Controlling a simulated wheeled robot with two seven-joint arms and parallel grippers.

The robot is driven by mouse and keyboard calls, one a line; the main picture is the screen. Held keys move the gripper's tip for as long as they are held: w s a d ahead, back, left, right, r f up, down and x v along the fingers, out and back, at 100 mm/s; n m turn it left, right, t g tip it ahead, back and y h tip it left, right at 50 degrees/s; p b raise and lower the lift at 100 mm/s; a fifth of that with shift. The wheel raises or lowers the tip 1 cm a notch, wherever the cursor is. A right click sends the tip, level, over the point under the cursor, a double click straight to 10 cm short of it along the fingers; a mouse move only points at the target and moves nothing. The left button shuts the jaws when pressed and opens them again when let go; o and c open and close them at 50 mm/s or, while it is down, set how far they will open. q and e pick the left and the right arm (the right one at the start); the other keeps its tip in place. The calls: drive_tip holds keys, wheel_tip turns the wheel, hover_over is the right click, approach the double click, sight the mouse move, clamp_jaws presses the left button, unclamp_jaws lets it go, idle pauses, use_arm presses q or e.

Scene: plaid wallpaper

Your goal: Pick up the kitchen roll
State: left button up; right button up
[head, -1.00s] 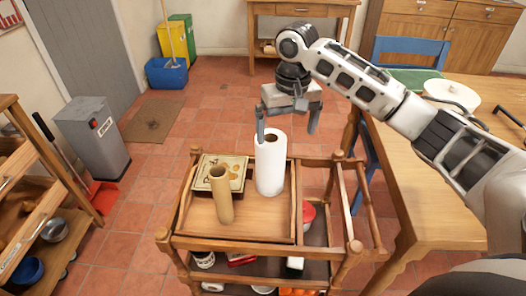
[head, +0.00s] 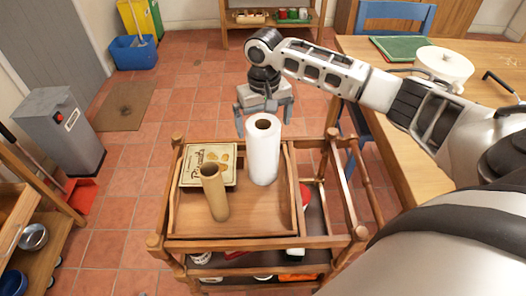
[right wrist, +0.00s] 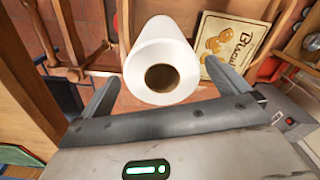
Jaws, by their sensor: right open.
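The kitchen roll (head: 263,152) is white and stands upright on the top tray of a wooden trolley (head: 262,225). In the right wrist view the kitchen roll (right wrist: 162,60) shows its brown core hole, between and ahead of the two fingers. My right gripper (head: 262,118) is open and empty, just behind the top of the roll in the head view. My left gripper is not in view.
Trolley posts rise at the corners. A wooden table (head: 410,150) is at the right. A grey bin (head: 62,132) stands left, with open floor between.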

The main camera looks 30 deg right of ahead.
sight(263, 152)
wheel_tip(263, 152, down, 5)
drive_tip(key=shift+s+a+f, duration=0.1)
drive_tip(key=shift+a+f, duration=0.05)
drive_tip(key=c, duration=1.4)
drive_tip(key=shift+o, duration=0.2)
